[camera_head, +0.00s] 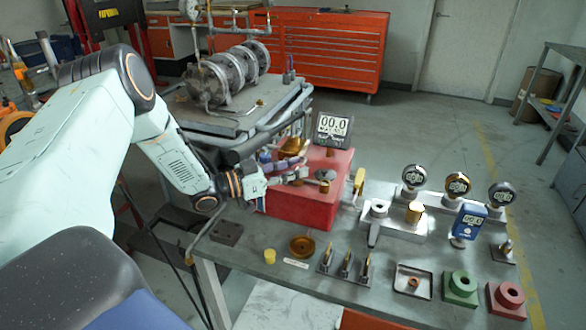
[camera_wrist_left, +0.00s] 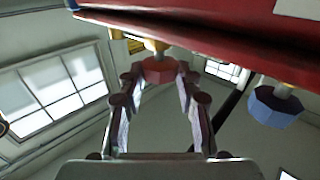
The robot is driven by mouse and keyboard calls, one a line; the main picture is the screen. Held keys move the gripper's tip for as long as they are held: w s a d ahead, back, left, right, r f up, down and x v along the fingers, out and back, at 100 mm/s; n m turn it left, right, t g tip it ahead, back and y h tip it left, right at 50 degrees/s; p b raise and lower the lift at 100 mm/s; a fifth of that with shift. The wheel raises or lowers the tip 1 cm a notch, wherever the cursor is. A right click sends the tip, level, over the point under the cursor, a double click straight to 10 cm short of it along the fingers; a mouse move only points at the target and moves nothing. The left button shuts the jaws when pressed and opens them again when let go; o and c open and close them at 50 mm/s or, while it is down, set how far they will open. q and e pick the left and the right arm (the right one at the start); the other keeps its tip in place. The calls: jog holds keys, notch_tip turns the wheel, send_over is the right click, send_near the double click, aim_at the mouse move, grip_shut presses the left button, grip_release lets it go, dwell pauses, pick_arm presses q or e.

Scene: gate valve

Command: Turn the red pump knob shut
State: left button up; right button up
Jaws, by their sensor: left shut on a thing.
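The red pump knob (camera_wrist_left: 160,70) shows in the left wrist view as a dull red faceted piece on a brass stem, under the red pump body (camera_wrist_left: 230,38). My left gripper (camera_wrist_left: 158,82) has its fingertips on either side of the knob and is shut on it. In the head view, my left gripper (camera_head: 290,178) reaches the left side of the red pump body (camera_head: 308,200), and the red knob cannot be made out there. A blue knob (camera_wrist_left: 272,106) hangs to the right in the wrist view, apart from the fingers. My right gripper is not in view.
A display (camera_head: 333,128) reading 00.0 stands on the pump. Gauges (camera_head: 457,186), a brass dish (camera_head: 302,246), a yellow cup (camera_head: 270,256), and green (camera_head: 460,288) and red blocks (camera_head: 507,299) occupy the bench. A cart with a flanged valve (camera_head: 228,76) stands behind.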

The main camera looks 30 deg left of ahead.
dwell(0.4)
pick_arm(q)
jog(key=o, duration=1.2)
jog(key=shift+c, duration=0.2)
jog(key=shift+a, duration=0.1)
jog(key=v, duration=1.2)
